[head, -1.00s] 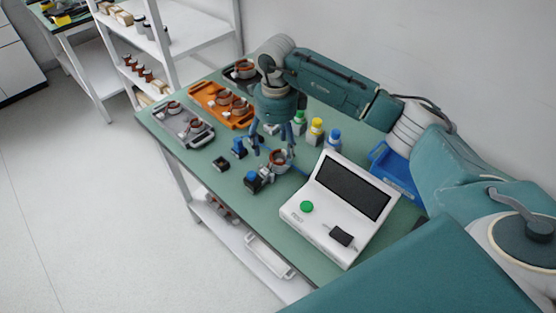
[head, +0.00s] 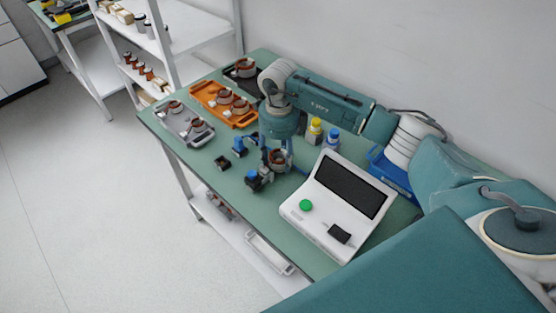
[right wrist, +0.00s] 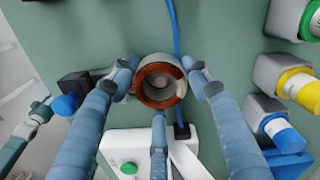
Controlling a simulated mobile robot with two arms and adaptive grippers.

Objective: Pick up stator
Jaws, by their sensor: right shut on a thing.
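The stator (head: 279,158) is a copper-brown ring in a grey body, standing at the middle of the green table, left of the white test unit. My right gripper (head: 276,157) is above it with its fingers down around it. In the right wrist view the stator (right wrist: 160,82) sits between the fingertips of my right gripper (right wrist: 163,84), which is shut on it. Its underside is hidden, so I cannot tell whether it is clear of its support.
The white tester (head: 338,205) with dark screen stands close on the right. A blue-topped black device (head: 254,179) is just in front. Orange (head: 246,121) and grey (head: 182,141) trays hold more stators.

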